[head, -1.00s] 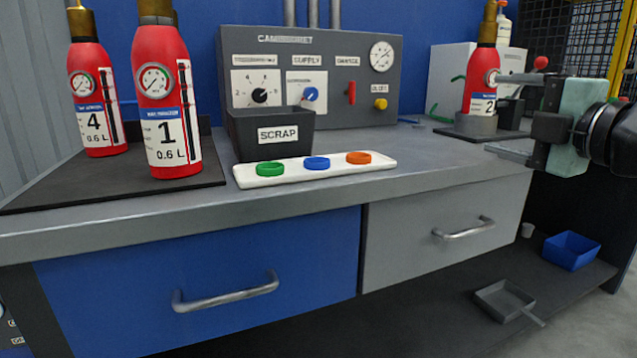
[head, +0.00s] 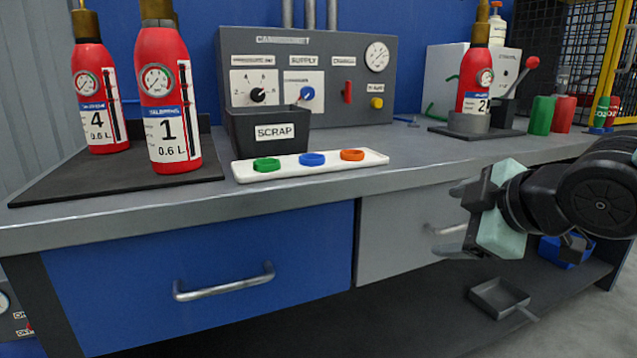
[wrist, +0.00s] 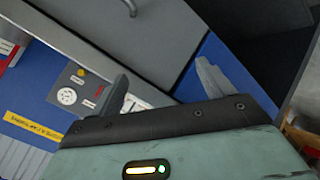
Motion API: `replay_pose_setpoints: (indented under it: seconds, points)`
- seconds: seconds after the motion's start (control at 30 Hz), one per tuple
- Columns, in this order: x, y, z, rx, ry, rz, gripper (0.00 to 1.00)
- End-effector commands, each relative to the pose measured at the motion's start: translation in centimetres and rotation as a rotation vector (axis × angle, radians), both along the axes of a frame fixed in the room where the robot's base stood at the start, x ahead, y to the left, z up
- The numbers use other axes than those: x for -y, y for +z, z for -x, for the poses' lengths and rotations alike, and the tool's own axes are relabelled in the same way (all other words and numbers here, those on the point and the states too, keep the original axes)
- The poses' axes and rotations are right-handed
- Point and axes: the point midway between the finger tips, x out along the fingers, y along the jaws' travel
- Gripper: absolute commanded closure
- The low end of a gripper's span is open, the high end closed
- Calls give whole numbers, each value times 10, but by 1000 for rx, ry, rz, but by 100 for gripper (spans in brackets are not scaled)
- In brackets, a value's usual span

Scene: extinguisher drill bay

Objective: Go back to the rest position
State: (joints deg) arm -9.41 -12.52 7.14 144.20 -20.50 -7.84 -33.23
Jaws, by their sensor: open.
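My gripper (head: 452,221) is open and empty in the head view, in front of the bench at the right, just before the grey drawer (head: 385,235). Its fingers point left and hide part of the drawer's handle. In the wrist view the two fingers (wrist: 170,88) are spread apart with nothing between them, and the drawer front (wrist: 150,35) shows beyond. My arm reaches in from the right edge of the head view.
On the bench (head: 420,155) stand extinguisher 4 (head: 98,95), extinguisher 1 (head: 167,100), a scrap bin (head: 262,130), a tray of coloured rings (head: 375,160) and extinguisher 2 (head: 474,80) in a holder. A blue bin (head: 560,250) and grey pan (head: 498,297) lie below.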

Motion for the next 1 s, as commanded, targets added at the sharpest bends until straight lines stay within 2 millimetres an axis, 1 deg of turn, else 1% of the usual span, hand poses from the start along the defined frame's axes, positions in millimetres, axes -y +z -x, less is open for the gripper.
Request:
replay_pose_setpoints:
  seconds: [0.03, 0.07, 0.1, 0.17, 0.2, 0.27, 0.3, 0.37, 0.4, 0.53, 0.57, 0.6, 0.77, 0.87, 0.97, 1.0]
  points:
    - [-13, -21, 16, -114, -34, -29, 20]
    - [-19, -34, 27, -189, -65, -48, 20]
    - [-27, -51, 44, -293, -108, -66, 20]
    - [-37, -72, 71, -436, -177, -84, 20]
    - [-42, -83, 89, -521, -220, -89, 20]
    - [-48, -97, 114, -634, -281, -88, 20]
    - [-51, -104, 130, -700, -319, -83, 20]
    - [-55, -113, 155, -794, -375, -70, 20]
    - [-56, -118, 170, -851, -412, -59, 20]
    - [-59, -128, 220, -1018, -527, -4, 20]
    - [-59, -112, 215, -1006, -526, -14, 20]
    - [-59, -103, 214, -1001, -524, -16, 20]
    - [-58, -71, 213, -998, -521, -17, 20]
    - [-58, -46, 213, -998, -520, -17, 20]
    - [-58, -17, 212, -997, -520, -16, 20]
    - [-58, -3, 212, -996, -520, -17, 20]
